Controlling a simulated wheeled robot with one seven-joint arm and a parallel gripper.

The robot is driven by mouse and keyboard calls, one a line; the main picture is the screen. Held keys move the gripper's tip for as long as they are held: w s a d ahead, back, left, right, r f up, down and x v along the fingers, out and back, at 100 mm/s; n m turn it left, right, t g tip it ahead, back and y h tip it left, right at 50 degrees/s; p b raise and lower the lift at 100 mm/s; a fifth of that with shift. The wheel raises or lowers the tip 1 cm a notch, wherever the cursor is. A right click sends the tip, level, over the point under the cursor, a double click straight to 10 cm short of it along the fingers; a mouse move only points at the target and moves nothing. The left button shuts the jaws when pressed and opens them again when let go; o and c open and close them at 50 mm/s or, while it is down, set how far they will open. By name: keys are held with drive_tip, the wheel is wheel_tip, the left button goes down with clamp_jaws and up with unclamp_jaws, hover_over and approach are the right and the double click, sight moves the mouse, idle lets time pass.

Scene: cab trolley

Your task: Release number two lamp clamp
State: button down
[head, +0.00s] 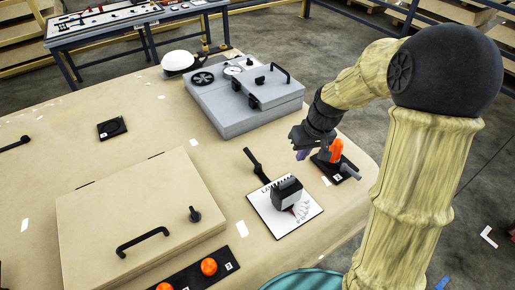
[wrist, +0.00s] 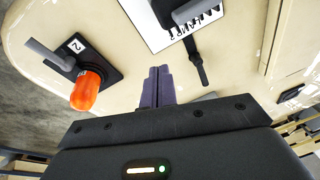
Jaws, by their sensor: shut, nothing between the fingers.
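The number two lamp is an orange dome (head: 337,150) on a black base, just right of my gripper (head: 303,154) in the head view. In the wrist view the orange lamp (wrist: 87,90) stands left of my gripper (wrist: 158,72), on a black plate with a "2" label (wrist: 75,46). A grey lever (wrist: 48,55), seemingly the clamp, slants from this plate; it also shows in the head view (head: 349,171). My purple fingers are shut and empty, apart from lamp and lever. My wrist partly hides the lamp's base in the head view.
A white plate lettered "LAMP" (head: 304,222) carries a black block, with a black handle (head: 256,165) behind it. A grey case (head: 237,120) stands further back. A lidded tan box (head: 90,228) and two orange lamps (head: 209,266) are at the left front.

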sight(252, 159)
drive_tip(key=w+a+n+y, duration=0.2)
drive_tip(key=w, duration=0.5)
drive_tip(key=w+a+f+n+y+b, duration=0.1)
drive_tip(key=w+a+y, duration=0.1)
drive_tip(key=w, duration=0.4)
drive_tip(key=shift+w+f+n+g+y, duration=0.3)
drive_tip(key=shift+w+n+y, duration=0.1)
drive_tip(key=shift+f, duration=0.1)
drive_tip(key=p+x, duration=0.3)
drive_tip(key=x, duration=0.7)
drive_tip(key=shift+s+a, duration=0.1)
drive_tip(key=shift+s, duration=0.05)
drive_tip(key=s+a+p, duration=0.1)
drive_tip(key=s+a, duration=0.1)
drive_tip(key=shift+a+f+p, duration=0.15)
drive_tip(key=shift+a+p, duration=0.2)
drive_tip(key=shift+a+f, duration=0.15)
